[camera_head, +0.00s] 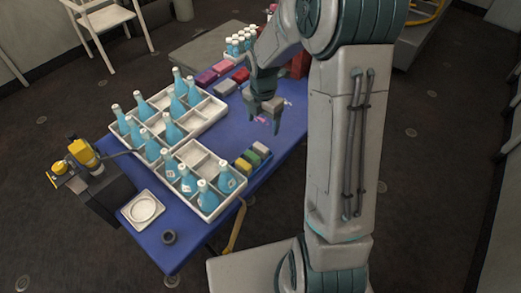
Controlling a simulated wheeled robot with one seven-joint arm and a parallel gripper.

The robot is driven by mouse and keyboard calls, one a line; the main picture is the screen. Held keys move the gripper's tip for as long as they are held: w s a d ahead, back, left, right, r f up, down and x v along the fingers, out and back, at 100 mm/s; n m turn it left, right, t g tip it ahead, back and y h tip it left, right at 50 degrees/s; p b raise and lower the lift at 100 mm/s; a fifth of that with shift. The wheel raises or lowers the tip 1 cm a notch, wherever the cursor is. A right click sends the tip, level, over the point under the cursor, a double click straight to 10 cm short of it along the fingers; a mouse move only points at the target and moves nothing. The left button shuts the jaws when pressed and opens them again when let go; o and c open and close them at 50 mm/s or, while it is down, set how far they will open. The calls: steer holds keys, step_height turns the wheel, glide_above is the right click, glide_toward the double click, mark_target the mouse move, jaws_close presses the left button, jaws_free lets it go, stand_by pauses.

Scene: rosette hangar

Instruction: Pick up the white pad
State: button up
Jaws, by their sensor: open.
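My gripper (264,117) hangs over the right part of the blue table, fingers pointing down and apart, with nothing clearly between them. Small pink-purple marks or an object show just by the fingertips; I cannot tell which. A small dark holder stands near the table's right edge, below the gripper in the picture. It holds a green pad (252,157), a yellow pad (243,165) and a pale beige pad (261,149). A pale grey-white pad (225,87) lies left of the gripper, near pink and red blocks. I cannot tell which pale pad is the white one.
White divided crates (212,109) with blue bottles fill the left and middle of the blue table (291,124). A square white tray (143,209) and a dark ring (169,237) are at the near corner. White-capped bottles (237,44) stand behind. A white chair (108,22) is at upper left.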

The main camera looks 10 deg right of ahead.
glide_above(260, 147)
steer(key=f, duration=0.6)
steer(key=shift+d, duration=0.4)
steer(key=shift+a+f+p, duration=0.15)
steer(key=shift+f, duration=1.2)
steer(key=shift+a+f+p, duration=0.15)
steer(key=shift+f, duration=1.15)
steer(key=c, duration=1)
